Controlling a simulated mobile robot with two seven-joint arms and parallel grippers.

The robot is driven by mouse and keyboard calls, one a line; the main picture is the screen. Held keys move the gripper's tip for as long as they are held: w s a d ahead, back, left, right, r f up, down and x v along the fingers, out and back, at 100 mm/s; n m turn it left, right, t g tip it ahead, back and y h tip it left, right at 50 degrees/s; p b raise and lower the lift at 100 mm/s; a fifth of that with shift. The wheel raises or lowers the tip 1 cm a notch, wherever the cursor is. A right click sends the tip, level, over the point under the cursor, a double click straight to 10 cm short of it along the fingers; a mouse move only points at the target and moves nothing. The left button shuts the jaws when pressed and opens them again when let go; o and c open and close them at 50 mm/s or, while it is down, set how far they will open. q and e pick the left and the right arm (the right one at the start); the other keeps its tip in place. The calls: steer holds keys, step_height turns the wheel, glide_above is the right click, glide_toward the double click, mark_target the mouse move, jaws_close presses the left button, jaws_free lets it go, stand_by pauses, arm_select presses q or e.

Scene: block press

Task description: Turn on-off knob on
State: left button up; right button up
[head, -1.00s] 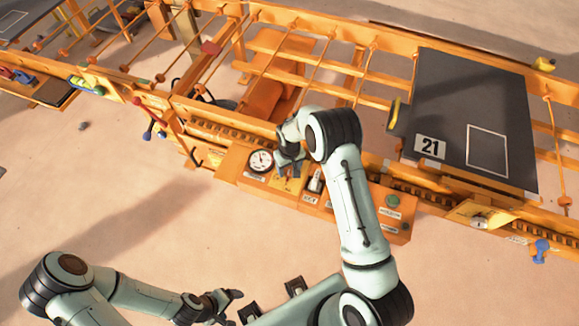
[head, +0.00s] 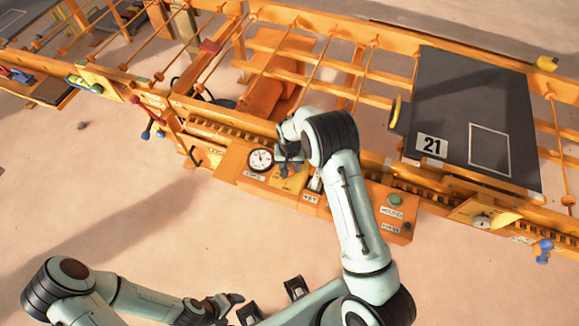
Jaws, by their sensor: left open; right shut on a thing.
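The orange control panel (head: 232,160) sits on the front rail of the orange press. My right gripper (head: 288,171) reaches down from above onto the panel, over a yellow plate (head: 287,184), just right of a round white gauge (head: 261,160). It is shut on the on-off knob, which the fingers and wrist hide, so its setting cannot be read. My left gripper (head: 231,300) is open and empty, low over the floor and apart from the panel.
A green button (head: 394,199) is farther right on the panel. A dark slab marked 21 (head: 470,100) lies on the rails. Sandy floor in front is clear.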

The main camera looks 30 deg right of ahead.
mark_target(289, 168)
steer(key=m, duration=0.4)
steer(key=shift+m, duration=0.3)
arm_select(q)
steer(key=shift+w+r, duration=0.15)
steer(key=shift+r, duration=0.05)
arm_select(e)
steer(key=shift+m, duration=2.3)
steer(key=o, duration=1.1)
steer(key=shift+c, duration=0.2)
arm_select(q)
steer(key=shift+w+r+p, duration=0.3)
steer(key=shift+r+p, duration=0.25)
steer(key=shift+p, duration=0.1)
arm_select(e)
step_height(289, 168, up, 13)
steer(key=shift+r, duration=0.2)
